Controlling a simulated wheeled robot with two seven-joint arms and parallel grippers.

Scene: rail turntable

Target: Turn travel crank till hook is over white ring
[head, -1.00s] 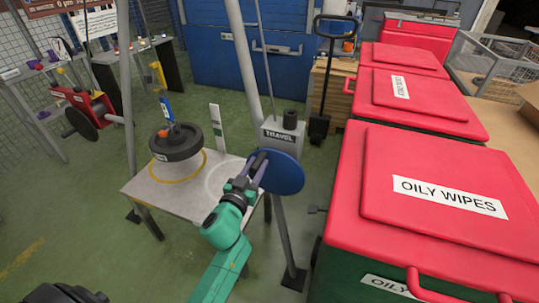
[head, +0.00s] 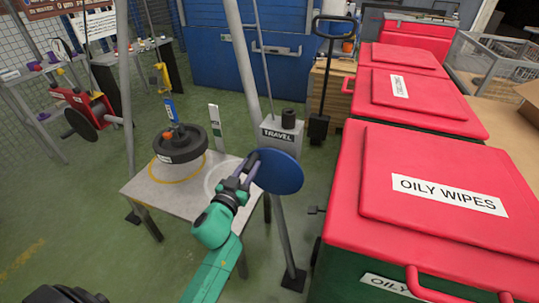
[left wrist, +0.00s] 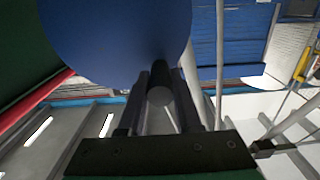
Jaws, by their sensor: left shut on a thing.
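The travel crank is a blue disc (head: 279,172) with a dark handle (left wrist: 160,92), beside the grey box labelled TRAVEL (head: 278,135). My left gripper (head: 248,168) is shut on the crank handle; in the left wrist view its fingers lie on both sides of it. A dark round weight (head: 181,144) with an orange top is over the yellow ring (head: 160,178) on the grey table. A blue hook block (head: 171,109) is above the weight; whether it is attached is too small to tell. The white ring (head: 212,180) lies to the right, partly hidden by my arm.
Red-lidded bins (head: 430,200), the nearest labelled OILY WIPES, stand close on the right. Grey frame posts (head: 250,60) rise around the table. A red winch (head: 92,108) with a dark wheel is at the left. Green floor is clear at the lower left.

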